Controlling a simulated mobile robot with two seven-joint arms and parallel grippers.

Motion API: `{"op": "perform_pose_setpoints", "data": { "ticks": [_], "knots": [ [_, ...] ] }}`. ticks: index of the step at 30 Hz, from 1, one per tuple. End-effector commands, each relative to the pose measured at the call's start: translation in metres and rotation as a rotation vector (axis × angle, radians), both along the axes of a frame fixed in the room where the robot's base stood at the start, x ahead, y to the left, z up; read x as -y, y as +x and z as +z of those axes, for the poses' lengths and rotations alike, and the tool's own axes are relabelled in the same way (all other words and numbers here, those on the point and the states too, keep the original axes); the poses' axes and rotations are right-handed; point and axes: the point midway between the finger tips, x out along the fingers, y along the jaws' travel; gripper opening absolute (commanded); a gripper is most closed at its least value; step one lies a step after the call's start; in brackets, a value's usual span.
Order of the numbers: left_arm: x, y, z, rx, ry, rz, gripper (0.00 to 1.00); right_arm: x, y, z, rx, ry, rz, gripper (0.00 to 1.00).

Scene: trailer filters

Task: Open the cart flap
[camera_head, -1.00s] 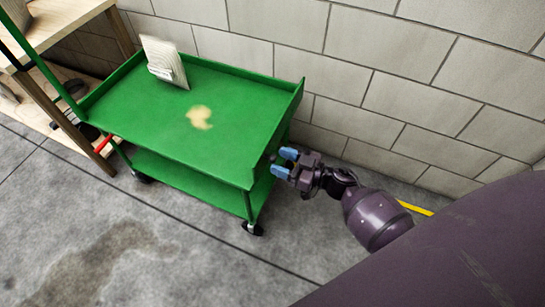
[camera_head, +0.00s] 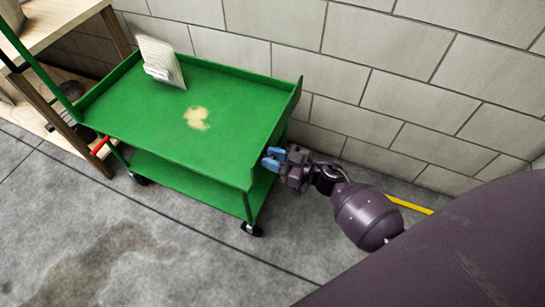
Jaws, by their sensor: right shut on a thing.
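The green cart (camera_head: 165,115) stands against the wall, with an upper tray and a lower shelf. Its flap (camera_head: 277,130) is the upright panel along the right end of the upper tray. My right gripper (camera_head: 270,158) reaches in from the right, with its blue fingers at the outer side of the flap, near its middle. The fingers are shut on the flap; their exact contact is partly hidden by the panel. My left gripper is not in view.
A filter (camera_head: 160,60) stands on the tray by its back edge. A wooden shelf (camera_head: 60,30) is at the left, and a red handle (camera_head: 100,146) is near the cart's left end. A block wall (camera_head: 400,90) runs behind. The floor in front is clear.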

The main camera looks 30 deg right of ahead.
Motion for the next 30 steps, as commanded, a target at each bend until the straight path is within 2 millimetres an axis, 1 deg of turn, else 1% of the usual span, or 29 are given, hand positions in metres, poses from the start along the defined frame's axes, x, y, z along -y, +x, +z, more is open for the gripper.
{"op": "perform_pose_setpoints", "data": {
  "ticks": [5,13,20,22,30],
  "knots": [
    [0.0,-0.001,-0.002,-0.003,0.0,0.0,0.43,0.0,-0.001,-0.001,0.001,0.002,0.001,0.0],
    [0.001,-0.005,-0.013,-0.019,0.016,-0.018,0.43,0.004,-0.007,-0.011,0.052,0.051,0.0,0.0],
    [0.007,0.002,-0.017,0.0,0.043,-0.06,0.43,0.01,-0.017,-0.021,0.163,0.141,-0.001,0.0],
    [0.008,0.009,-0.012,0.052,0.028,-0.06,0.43,0.013,-0.02,-0.024,0.204,0.171,-0.002,0.0],
    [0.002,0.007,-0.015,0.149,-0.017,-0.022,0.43,0.019,-0.027,-0.033,0.354,0.286,-0.002,0.0]
  ]
}}
